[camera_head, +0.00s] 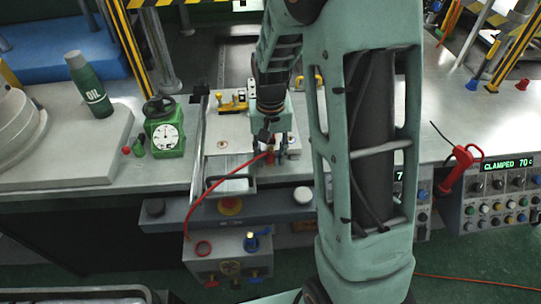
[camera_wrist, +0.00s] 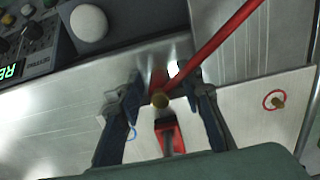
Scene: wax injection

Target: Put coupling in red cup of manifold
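My gripper (camera_head: 268,143) points down over the front right of the metal fixture plate. In the wrist view its two fingers (camera_wrist: 161,88) stand apart, with a brass-coloured coupling end (camera_wrist: 160,99) of a red hose (camera_wrist: 215,48) between them. Gaps show on both sides of the coupling, and I see no clear contact. In the head view the red hose (camera_head: 205,195) curves from beneath my gripper down to the left side of the manifold box (camera_head: 216,262). A red ring-shaped cup (camera_head: 203,248) is on the manifold's top left. A blue fitting (camera_head: 251,242) stands at its right.
A red part with a grey stem (camera_wrist: 168,132) lies close beside the coupling. A green gauge (camera_head: 164,136) and an oil bottle (camera_head: 88,83) stand to the left. Yellow clamps (camera_head: 233,103) sit behind.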

